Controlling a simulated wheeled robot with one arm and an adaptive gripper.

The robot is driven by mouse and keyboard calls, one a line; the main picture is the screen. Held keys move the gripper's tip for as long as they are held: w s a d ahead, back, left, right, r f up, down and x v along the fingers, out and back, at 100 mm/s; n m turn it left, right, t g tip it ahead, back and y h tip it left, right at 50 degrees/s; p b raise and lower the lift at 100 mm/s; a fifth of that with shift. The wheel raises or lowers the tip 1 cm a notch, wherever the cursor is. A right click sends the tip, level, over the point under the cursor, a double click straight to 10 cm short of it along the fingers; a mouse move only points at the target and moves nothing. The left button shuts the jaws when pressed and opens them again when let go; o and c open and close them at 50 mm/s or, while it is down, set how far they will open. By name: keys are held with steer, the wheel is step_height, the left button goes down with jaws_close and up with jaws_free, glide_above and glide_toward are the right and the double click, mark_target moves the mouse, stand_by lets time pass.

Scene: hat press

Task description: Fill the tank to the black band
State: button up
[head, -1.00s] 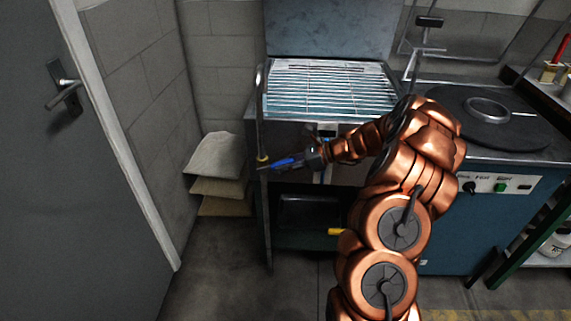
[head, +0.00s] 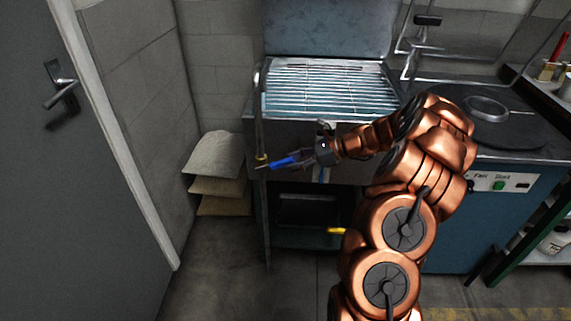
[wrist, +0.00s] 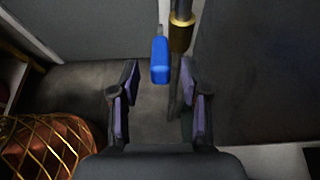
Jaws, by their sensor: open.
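The tank (head: 285,143) is the metal box under the wire grid, left of my arm. A thin pipe (head: 258,110) runs down its left front corner to a brass fitting (head: 261,159) with a blue lever (head: 283,161). My gripper (head: 299,159) is open at the lever's right end. In the wrist view, the blue lever (wrist: 160,60) lies between and just beyond the spread fingers (wrist: 160,90), with the brass fitting (wrist: 181,33) beyond. A small blue and white strip (head: 322,174) shows on the tank front, partly behind my gripper. I cannot make out a black band or water level.
A wire grid (head: 325,88) covers the tank top. Folded cloth-like pieces (head: 215,155) are stacked at the left wall, near a grey door (head: 60,200). A yellow handle (head: 337,231) is below. A blue machine with a green button (head: 498,185) stands right. The floor at left is clear.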

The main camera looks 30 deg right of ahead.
steer(key=v, duration=0.8)
stand_by(0.4)
steer(key=s+a+r+n+g+h, duration=0.1)
steer(key=s+a+r+n+g, duration=0.2)
steer(key=a, duration=0.5)
steer(key=s+a+n+g+h, duration=0.1)
steer(key=s+a+n+g, duration=0.1)
steer(key=s+a+n, duration=0.45)
steer(key=s+a+r+n+g, duration=0.2)
steer(key=a+n+g, duration=0.1)
steer(key=a, duration=0.6)
steer(key=s+f+n+g+h, duration=0.25)
steer(key=s+n+h, duration=0.8)
steer(key=s, duration=1.35)
step_height(320, 180, up, 19)
steer(key=n+t+y+p, duration=0.1)
steer(key=p, duration=1.7)
steer(key=shift+a+r+t, duration=0.2)
steer(key=shift+r+t, duration=0.05)
steer(key=shift+t, duration=0.1)
steer(key=shift+w, duration=0.2)
